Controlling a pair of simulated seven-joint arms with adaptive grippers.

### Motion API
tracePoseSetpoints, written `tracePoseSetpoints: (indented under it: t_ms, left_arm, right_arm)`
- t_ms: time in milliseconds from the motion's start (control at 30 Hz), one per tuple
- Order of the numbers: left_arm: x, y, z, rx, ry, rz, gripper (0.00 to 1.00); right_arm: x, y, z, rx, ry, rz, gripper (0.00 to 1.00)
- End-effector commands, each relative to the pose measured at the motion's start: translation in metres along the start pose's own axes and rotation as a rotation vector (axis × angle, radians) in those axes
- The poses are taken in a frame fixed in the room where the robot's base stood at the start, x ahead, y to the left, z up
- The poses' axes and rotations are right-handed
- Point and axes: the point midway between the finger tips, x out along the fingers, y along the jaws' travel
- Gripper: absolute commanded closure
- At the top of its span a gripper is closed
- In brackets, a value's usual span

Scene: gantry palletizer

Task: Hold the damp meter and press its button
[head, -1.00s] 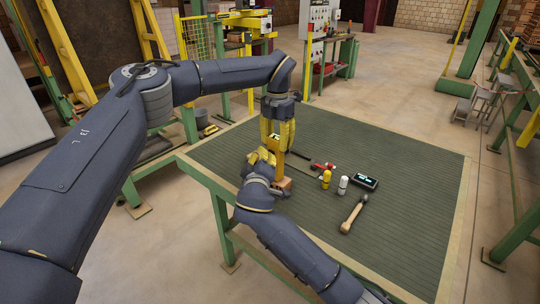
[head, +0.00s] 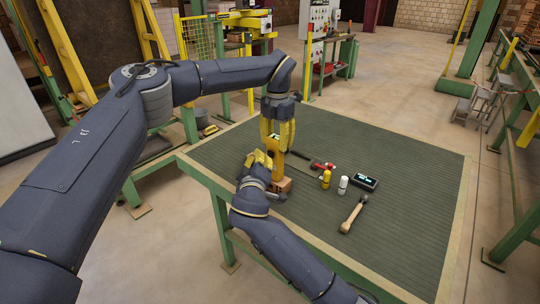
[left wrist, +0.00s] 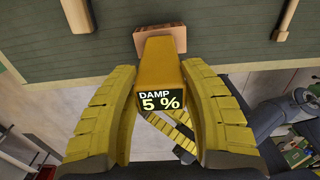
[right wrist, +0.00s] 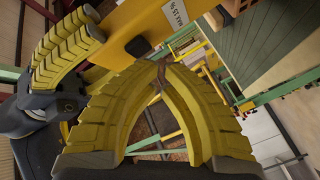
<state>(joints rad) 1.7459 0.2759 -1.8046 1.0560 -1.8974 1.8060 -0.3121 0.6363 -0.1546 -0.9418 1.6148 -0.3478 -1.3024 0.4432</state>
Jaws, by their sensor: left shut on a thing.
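The yellow damp meter (head: 274,158) stands upright between the fingers of my left gripper (head: 277,138), which is shut on it. The block (head: 283,185) also shows in the head view. In the right wrist view a dark round button (right wrist: 138,46) sits on the meter's side beside a "MAX 15 %" label. My right gripper (right wrist: 160,72) is shut and empty, its tips close below the button; contact cannot be told.
On the green table mat (head: 410,165), right of the grippers, are a hammer (head: 352,214), a yellow bottle (head: 326,180), a white bottle (head: 343,186), a black device with a screen (head: 365,182) and a red tool (head: 322,167). The mat's right side is clear.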

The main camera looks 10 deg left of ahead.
Motion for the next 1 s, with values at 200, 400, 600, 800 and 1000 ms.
tracePoseSetpoints:
  t_ms: [200, 400, 600, 800, 1000]
  left_arm:
    - [0.000, 0.000, 0.000, 0.000, -0.001, 0.000, 1.00]
    - [0.000, 0.000, 0.000, 0.000, -0.001, 0.000, 1.00]
    - [0.000, 0.000, 0.000, 0.000, -0.001, 0.000, 1.00]
    - [0.000, 0.000, 0.000, 0.000, -0.001, 0.000, 1.00]
    - [0.000, 0.000, 0.000, 0.000, -0.001, 0.000, 1.00]
  right_arm:
    - [0.000, 0.000, 0.000, 0.000, 0.000, 0.000, 1.00]
    - [-0.007, -0.005, -0.004, 0.002, 0.001, -0.003, 1.00]
    - [-0.020, -0.012, -0.011, 0.002, 0.000, -0.002, 1.00]
    - [-0.033, -0.018, -0.018, 0.001, 0.000, -0.002, 1.00]
    - [-0.039, -0.021, -0.021, 0.001, 0.000, -0.001, 1.00]
